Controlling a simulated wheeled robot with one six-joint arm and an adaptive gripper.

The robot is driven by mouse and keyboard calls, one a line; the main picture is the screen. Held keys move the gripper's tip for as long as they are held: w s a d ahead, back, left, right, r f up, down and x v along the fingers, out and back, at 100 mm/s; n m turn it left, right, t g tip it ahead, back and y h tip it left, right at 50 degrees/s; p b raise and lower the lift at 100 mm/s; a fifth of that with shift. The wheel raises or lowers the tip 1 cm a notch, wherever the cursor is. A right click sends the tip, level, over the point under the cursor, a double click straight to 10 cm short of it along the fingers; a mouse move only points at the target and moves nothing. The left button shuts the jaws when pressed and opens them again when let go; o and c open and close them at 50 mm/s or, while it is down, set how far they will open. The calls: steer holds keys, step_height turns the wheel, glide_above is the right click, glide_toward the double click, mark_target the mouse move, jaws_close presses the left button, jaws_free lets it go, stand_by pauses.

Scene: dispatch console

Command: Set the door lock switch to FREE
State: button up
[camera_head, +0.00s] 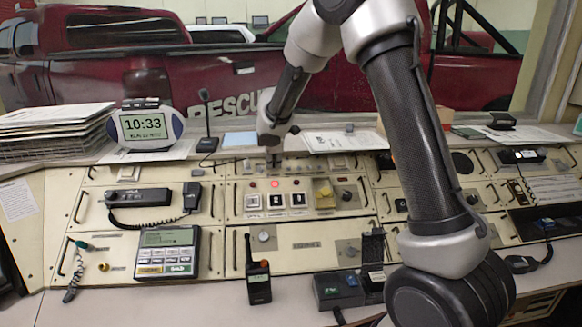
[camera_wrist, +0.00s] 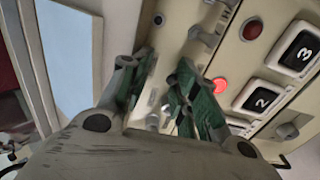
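My gripper (camera_wrist: 166,85) reaches down to the back of the middle console panel. In the wrist view its two green-padded fingers stand apart with a gap between them. A small pale metal piece (camera_wrist: 153,121) shows in that gap, low between the fingers; it may be the lever of the door lock switch, but I cannot tell. No FREE label is readable, so the switch's position cannot be told. In the head view my gripper (camera_head: 273,163) hides the panel spot just behind the lit red lamp (camera_head: 275,184), which also shows beside the right finger in the wrist view (camera_wrist: 220,85).
A desk microphone (camera_head: 207,143), a clock (camera_head: 147,124) and a standing radio (camera_head: 258,283) are around.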

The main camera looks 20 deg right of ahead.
steer(key=shift+r, duration=0.2)
steer(key=v, duration=0.5)
steer(key=shift+s+r, duration=0.15)
steer(key=shift+s, duration=0.2)
stand_by(0.4)
steer(key=s+d+f+m+g+h, duration=0.25)
steer(key=s+d+m, duration=0.4)
steer(key=s, duration=0.55)
steer(key=s+d+r+m+y, duration=0.1)
steer(key=s+d+r+m, duration=0.1)
steer(key=s, duration=0.7)
steer(key=s+d+r+m+y, duration=0.1)
steer(key=s+d+r+m, duration=0.2)
steer(key=s, duration=0.7)
steer(key=s+d+r+m+y, duration=0.1)
steer(key=s+d+r+m, duration=0.2)
steer(key=s, duration=0.6)
steer(key=shift+s+r+m+y, duration=0.4)
steer(key=shift+r+m, duration=0.25)
steer(key=shift+r, duration=0.6)
